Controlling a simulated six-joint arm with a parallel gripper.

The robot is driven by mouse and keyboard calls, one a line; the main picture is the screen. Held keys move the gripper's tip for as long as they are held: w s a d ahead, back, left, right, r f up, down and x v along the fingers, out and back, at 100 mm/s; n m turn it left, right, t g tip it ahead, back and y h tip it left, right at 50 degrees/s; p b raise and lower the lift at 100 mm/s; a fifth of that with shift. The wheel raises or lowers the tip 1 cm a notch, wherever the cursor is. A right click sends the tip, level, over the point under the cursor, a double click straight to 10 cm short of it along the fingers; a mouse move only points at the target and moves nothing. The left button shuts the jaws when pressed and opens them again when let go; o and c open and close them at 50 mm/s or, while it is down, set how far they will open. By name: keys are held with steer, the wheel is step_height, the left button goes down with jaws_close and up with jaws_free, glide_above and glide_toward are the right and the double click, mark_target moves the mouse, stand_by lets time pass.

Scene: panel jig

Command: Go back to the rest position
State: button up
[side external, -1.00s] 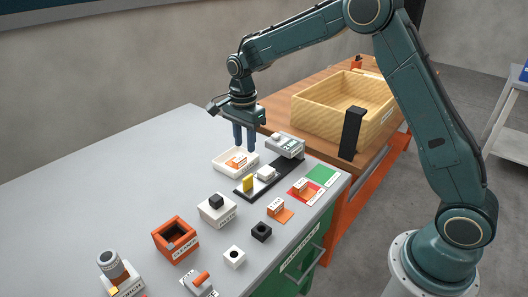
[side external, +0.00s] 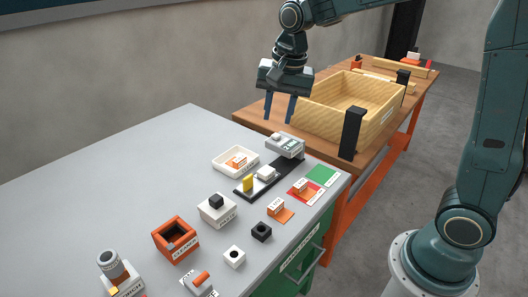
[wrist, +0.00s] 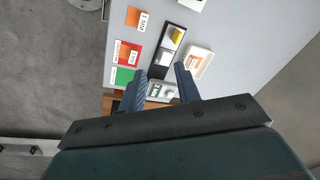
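My gripper (side external: 279,120) hangs in the air above the wooden bench's near end, with its two fingers pointing down and apart. Nothing is between the fingers, and they touch nothing. In the wrist view my gripper (wrist: 166,68) also shows open and empty, with the table parts well below the fingertips. The white tray (side external: 222,168) on the grey table holds an orange and white block (side external: 238,161). No rest position is marked in these views.
An open wooden box (side external: 320,125) and a black upright post (side external: 351,133) stand close to the right of my gripper. A grey-white labelled device (side external: 284,146) and a black strip (side external: 285,170) lie below. The grey table (side external: 110,180) has a wide clear area at left.

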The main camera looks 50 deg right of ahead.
steer(key=s+r+n+t, duration=0.2)
steer(key=s+n, duration=0.9)
steer(key=s, duration=1.1)
steer(key=shift+r+t, duration=0.2)
steer(key=shift+t, duration=0.6)
steer(key=shift+s, duration=0.1)
